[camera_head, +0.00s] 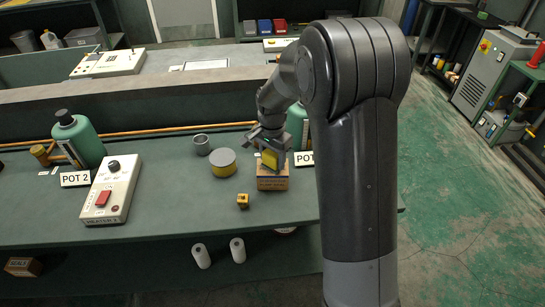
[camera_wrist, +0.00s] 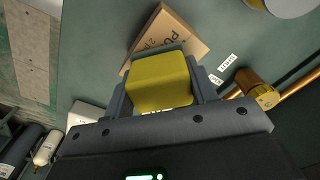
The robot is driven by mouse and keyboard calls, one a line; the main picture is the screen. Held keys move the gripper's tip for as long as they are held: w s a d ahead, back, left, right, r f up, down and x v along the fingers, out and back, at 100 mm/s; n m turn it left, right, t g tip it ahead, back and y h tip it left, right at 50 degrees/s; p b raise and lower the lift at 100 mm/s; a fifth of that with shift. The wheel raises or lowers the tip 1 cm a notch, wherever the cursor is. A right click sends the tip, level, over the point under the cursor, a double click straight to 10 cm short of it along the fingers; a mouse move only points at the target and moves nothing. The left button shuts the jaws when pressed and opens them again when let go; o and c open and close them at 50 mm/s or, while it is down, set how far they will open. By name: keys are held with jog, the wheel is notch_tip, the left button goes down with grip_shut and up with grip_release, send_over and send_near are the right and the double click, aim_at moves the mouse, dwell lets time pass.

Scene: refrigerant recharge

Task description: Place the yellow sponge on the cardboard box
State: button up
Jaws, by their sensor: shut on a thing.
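The yellow sponge (camera_head: 269,158) is held between the fingers of my gripper (camera_head: 271,154) and also shows in the wrist view (camera_wrist: 160,80), with a finger on either side. The cardboard box (camera_head: 272,179) stands on the green bench directly below the sponge. In the wrist view the box (camera_wrist: 172,33) shows beyond the sponge, which hides part of it, and looks turned relative to the sponge. I cannot tell whether the sponge touches the box top.
A round grey-and-yellow tin (camera_head: 223,165), a grey cup (camera_head: 201,145) and a small yellow block (camera_head: 243,201) stand left of the box. A green bottle (camera_head: 298,126) stands behind it. A control box with a red button (camera_head: 106,190) and another green bottle (camera_head: 79,139) are farther left.

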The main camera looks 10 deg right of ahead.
aim_at(273, 153)
jog(key=o, duration=1)
jog(key=shift+f, duration=0.1)
notch_tip(273, 153, up, 11)
jog(key=shift+r, duration=0.1)
jog(key=s+d+r+n+t, duration=0.1)
jog(key=s+d+r+n, duration=0.15)
jog(key=s+r, duration=0.45)
jog(key=s+d+n+t, duration=0.1)
jog(key=s+n, duration=0.1)
jog(key=s, duration=0.5)
jog(key=s+d+r+n+t, duration=0.1)
jog(key=s+d+n+t, duration=0.1)
jog(key=s, duration=0.5)
jog(key=s+d+r+n+t, duration=0.1)
jog(key=s+n, duration=0.1)
jog(key=s, duration=0.5)
jog(key=shift+d+r+n+t, duration=0.1)
jog(key=shift+d+n+t, duration=0.15)
jog(key=shift+d+t, duration=0.05)
